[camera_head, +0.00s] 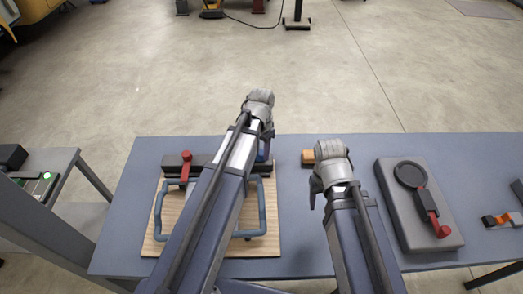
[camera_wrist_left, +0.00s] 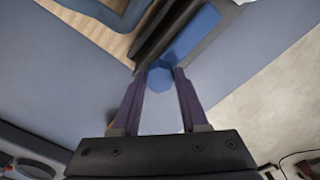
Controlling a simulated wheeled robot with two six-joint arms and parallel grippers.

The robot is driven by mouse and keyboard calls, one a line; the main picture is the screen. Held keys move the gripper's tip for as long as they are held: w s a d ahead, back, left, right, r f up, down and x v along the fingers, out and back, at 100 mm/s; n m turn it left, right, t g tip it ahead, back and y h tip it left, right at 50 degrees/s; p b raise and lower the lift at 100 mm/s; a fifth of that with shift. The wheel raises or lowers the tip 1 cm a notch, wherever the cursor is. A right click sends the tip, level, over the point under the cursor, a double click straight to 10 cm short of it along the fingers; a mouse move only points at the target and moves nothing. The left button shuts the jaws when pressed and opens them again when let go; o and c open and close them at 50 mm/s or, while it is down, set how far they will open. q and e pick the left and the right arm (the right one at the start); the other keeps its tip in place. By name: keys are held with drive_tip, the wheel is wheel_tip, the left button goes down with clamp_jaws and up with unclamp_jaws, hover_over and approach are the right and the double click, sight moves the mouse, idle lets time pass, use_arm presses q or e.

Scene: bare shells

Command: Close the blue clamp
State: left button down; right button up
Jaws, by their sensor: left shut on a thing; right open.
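The blue clamp is mostly hidden behind my left arm in the head view, where only a bit of blue (camera_head: 262,153) shows near the dark bar. In the left wrist view its blue lever (camera_wrist_left: 197,32) lies along a dark bar, with a rounded blue end (camera_wrist_left: 160,79) toward me. My left gripper (camera_wrist_left: 161,72) is shut on that blue end, one finger on each side. My right gripper (camera_head: 316,193) is open and empty over the table, right of the board; its fingertips are hard to make out.
A wooden board (camera_head: 180,248) with blue-grey handles (camera_head: 157,208) and a red clamp (camera_head: 185,167) lies on the blue-grey table (camera_head: 300,258). A small wooden block (camera_head: 308,157) sits near the back edge. A grey case (camera_head: 398,222) with a red lever (camera_head: 433,220) stands right.

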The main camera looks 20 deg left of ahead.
use_arm(q)
drive_tip(key=n, duration=0.4)
drive_tip(key=shift+n, duration=0.3)
drive_tip(key=n, duration=0.4)
drive_tip(key=shift+n, duration=0.3)
drive_tip(key=n, duration=0.4)
drive_tip(key=shift+n, duration=2.3)
drive_tip(key=shift+c, duration=2.1)
unclamp_jaws()
